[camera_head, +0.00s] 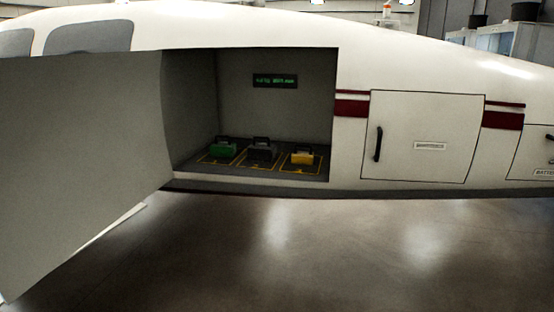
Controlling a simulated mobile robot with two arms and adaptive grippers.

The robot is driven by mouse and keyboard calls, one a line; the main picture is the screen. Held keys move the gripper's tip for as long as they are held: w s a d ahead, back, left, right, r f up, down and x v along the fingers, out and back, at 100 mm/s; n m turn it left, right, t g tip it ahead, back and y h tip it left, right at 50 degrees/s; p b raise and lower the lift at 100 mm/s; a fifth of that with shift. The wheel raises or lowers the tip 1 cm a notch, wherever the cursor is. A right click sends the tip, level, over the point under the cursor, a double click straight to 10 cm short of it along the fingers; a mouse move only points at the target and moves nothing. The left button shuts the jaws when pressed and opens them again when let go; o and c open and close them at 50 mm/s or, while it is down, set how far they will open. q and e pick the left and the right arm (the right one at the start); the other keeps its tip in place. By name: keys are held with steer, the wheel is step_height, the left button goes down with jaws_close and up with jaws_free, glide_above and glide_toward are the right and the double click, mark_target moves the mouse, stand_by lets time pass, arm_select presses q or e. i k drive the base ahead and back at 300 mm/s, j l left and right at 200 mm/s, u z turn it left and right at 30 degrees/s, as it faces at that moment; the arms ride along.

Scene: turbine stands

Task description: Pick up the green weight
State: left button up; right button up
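The green weight (223,148) is a small green block with a dark handle on top. It sits upright on the floor of an open compartment (262,105) in the side of a white aircraft body, at the left of a row of three weights. It stands at or in a yellow-outlined area of the floor. Neither of my grippers shows in the head view.
A dark grey weight (262,150) and a yellow weight (302,157) stand to its right. A large grey open door (85,160) hangs left of the compartment. A closed panel (425,136) with a black handle is at right. The floor in front (330,250) is clear.

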mark_target(223, 149)
steer(key=i+j+u, duration=0.2)
steer(key=i, duration=1.35)
steer(key=l, duration=0.15)
